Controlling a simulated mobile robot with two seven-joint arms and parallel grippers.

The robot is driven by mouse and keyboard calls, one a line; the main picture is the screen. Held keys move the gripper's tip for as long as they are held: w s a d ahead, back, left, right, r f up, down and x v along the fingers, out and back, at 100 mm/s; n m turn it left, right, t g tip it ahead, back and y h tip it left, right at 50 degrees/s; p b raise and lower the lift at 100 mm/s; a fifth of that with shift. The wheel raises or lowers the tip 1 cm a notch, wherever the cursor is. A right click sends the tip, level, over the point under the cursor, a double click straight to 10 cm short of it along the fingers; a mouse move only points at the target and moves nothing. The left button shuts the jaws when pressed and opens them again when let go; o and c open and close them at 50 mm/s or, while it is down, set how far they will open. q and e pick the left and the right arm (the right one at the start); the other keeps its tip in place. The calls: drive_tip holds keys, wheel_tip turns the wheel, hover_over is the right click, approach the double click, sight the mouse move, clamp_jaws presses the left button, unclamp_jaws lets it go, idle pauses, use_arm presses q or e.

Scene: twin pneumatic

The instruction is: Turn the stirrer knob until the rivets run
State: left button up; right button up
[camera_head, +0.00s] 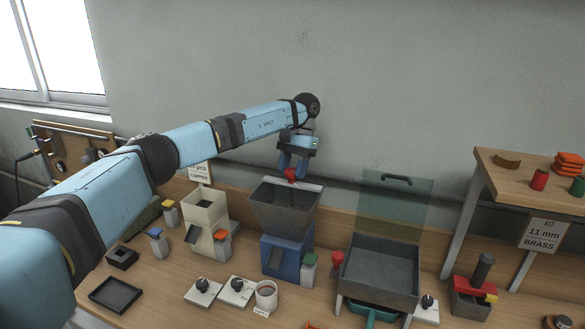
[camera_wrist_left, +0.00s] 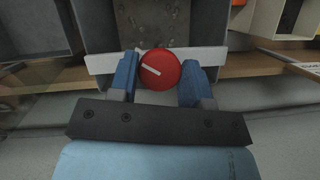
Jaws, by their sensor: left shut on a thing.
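The red stirrer knob (camera_head: 290,174) sits on a pale crossbar at the back rim of the grey hopper (camera_head: 284,208), which stands on a blue base (camera_head: 281,258). My left gripper (camera_head: 292,169) reaches down from behind and is shut on the knob. In the left wrist view, the knob (camera_wrist_left: 160,69) is round with a white pointer line slanting down to the right. The blue fingers of the left gripper (camera_wrist_left: 161,80) are on either side of it. A few small specks show inside the hopper (camera_wrist_left: 152,25); I cannot tell whether they are rivets. My right gripper is out of view.
A cream feeder (camera_head: 203,221) stands left of the hopper, and a grey bin with a clear raised lid (camera_head: 395,207) stands right. In front are a white cup (camera_head: 266,296) and two dial plates (camera_head: 203,292). A raised wooden shelf (camera_head: 530,185) is at far right.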

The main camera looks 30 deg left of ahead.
use_arm(q)
drive_tip(key=o, duration=0.9)
drive_tip(key=shift+r, duration=0.1)
drive_tip(key=p+v, duration=0.2)
drive_tip(key=v, duration=1.1)
drive_tip(key=shift+w+r+p, duration=0.1)
drive_tip(key=shift+r+p, duration=0.25)
drive_tip(key=shift+p, duration=0.05)
drive_tip(key=shift+a, duration=0.1)
drive_tip(key=shift+f, duration=0.1)
